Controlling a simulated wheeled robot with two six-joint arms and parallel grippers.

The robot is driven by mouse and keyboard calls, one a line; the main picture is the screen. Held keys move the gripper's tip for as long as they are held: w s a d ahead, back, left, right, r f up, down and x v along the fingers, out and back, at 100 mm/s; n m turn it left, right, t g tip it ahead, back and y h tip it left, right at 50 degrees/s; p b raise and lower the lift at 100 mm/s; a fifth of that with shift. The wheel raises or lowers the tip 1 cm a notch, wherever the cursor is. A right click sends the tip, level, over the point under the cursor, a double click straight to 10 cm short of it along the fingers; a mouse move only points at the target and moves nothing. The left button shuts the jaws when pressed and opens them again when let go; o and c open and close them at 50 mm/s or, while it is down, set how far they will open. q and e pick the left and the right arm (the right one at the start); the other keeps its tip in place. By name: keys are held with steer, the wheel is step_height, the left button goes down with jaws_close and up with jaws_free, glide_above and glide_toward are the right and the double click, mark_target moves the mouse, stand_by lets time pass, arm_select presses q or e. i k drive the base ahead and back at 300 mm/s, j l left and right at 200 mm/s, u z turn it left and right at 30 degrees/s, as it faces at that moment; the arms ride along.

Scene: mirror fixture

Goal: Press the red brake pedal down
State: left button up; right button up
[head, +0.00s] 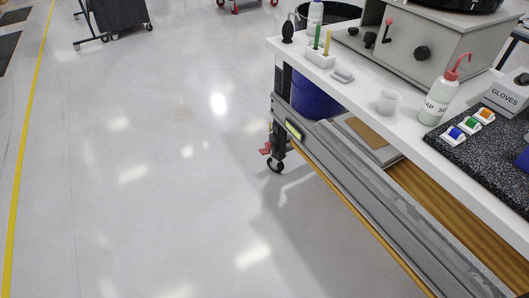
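A small red brake pedal (266,149) shows at the caster (275,165) at the bottom of the bench's near-left leg. It is low, just above the floor, and small in the picture. A second red part sits just below it at the same caster, and I cannot tell how the two join. Whether the pedal is up or down is too small to tell. Neither of my grippers is in the head view.
A blue bin (312,98) stands beneath. A dark cart (121,14) is at the back. The floor (150,190) left is clear.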

mark_target(264, 151)
steer(key=i+z, duration=0.1)
steer(key=z, duration=0.65)
steer(key=i+j+z, duration=0.25)
steer(key=j, duration=0.2)
steer(key=i+j+z, duration=0.1)
steer(key=j+z, duration=0.2)
steer(key=j, duration=0.2)
steer(key=i+j+z, duration=0.1)
steer(key=j+z, duration=0.15)
steer(key=j, duration=0.25)
steer(key=i+j+z, duration=0.1)
steer(key=j+z, duration=0.2)
steer(key=j, duration=0.25)
steer(key=i+j, duration=0.1)
steer(key=j, duration=1.05)
